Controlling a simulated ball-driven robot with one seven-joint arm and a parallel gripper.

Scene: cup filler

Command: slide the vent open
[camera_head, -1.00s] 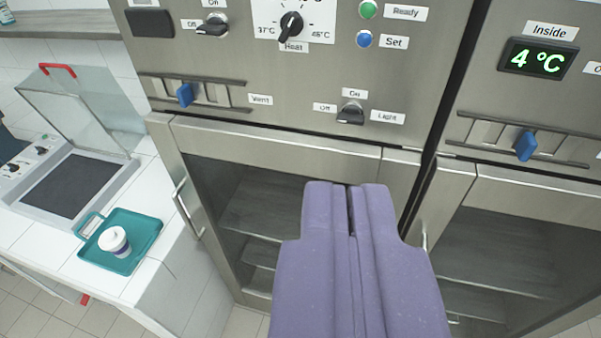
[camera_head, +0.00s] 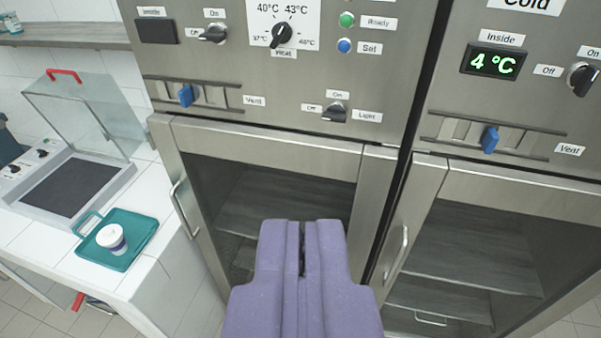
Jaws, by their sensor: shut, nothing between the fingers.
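Two vents show, each a blue slider tab on a slotted plate between two dark rails. The left vent's blue tab (camera_head: 186,95) sits toward the left of its rails, on the left cabinet's panel. The right vent's blue tab (camera_head: 490,139) sits near the middle of its rails, under the green "4 °C" display (camera_head: 493,61). My purple gripper (camera_head: 302,224) is shut and empty. It is low in the picture, in front of the left cabinet's door and below both vents, touching neither tab as far as I can see.
Knobs, a red-free button pair of green (camera_head: 347,20) and blue (camera_head: 344,46), and a light switch (camera_head: 335,112) are on the left panel. Door handles (camera_head: 178,208) and (camera_head: 397,252) stick out. A teal tray (camera_head: 139,229) with a white cup (camera_head: 112,238) stands on the left counter.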

